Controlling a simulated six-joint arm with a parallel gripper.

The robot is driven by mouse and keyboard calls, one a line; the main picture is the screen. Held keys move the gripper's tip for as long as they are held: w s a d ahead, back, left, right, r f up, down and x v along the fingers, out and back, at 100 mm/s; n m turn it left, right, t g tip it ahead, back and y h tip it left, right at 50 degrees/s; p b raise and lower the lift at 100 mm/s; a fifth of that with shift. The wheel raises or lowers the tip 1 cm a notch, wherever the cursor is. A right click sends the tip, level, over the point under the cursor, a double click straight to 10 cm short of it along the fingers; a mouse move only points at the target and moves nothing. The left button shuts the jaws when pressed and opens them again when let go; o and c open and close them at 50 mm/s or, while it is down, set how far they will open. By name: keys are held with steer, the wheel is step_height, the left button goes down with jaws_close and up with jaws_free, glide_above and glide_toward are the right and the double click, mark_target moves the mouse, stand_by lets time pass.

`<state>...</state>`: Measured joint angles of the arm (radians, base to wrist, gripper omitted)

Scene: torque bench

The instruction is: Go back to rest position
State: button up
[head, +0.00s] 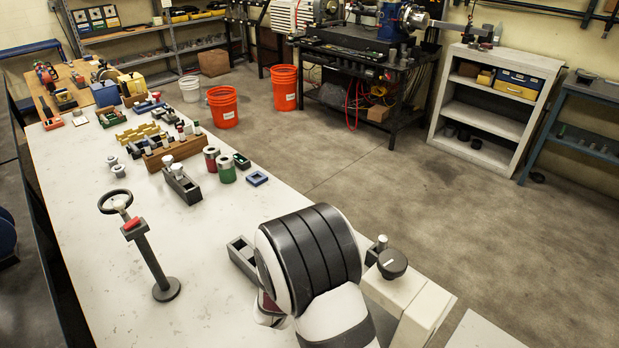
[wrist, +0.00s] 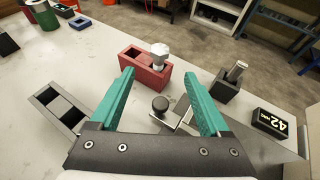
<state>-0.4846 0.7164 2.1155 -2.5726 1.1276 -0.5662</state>
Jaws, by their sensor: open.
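My gripper (wrist: 160,76) shows in the wrist view with its two teal fingers spread wide and nothing between the tips. Beyond the fingertips stands a red two-socket block (wrist: 140,78) with a silver hex-headed bolt (wrist: 160,52) in one socket; the other socket looks empty. A round black knob (wrist: 160,103) with metal parts lies below, between the fingers in the picture. In the head view my white and black arm fills the lower middle and hides the gripper and most of the red block.
In the head view, a torque-wrench stand (head: 150,250) is left of my arm; cans (head: 226,167) and trays stand farther back.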

steer(key=s+d+f+m+g+h, duration=0.1)
steer(key=s+d+m+g, duration=0.25)
steer(key=s, duration=0.25)
steer(key=s+d+f+m+g+h, duration=0.1)
steer(key=s+d+m+g, duration=0.1)
steer(key=s+m, duration=0.35)
steer(key=s+d+m+g+h, duration=0.2)
steer(key=s+m, duration=0.2)
steer(key=s, duration=0.3)
steer(key=s+d+r+m+g, duration=0.55)
steer(key=s+m, duration=0.25)
steer(key=m, duration=0.3)
steer(key=s+a+r+m+y, duration=0.6)
steer(key=s+m+y, duration=0.3)
steer(key=m, duration=0.5)
steer(key=shift+s+a+m, duration=0.15)
steer(key=shift+s+m, duration=0.15)
steer(key=shift+s, duration=0.35)
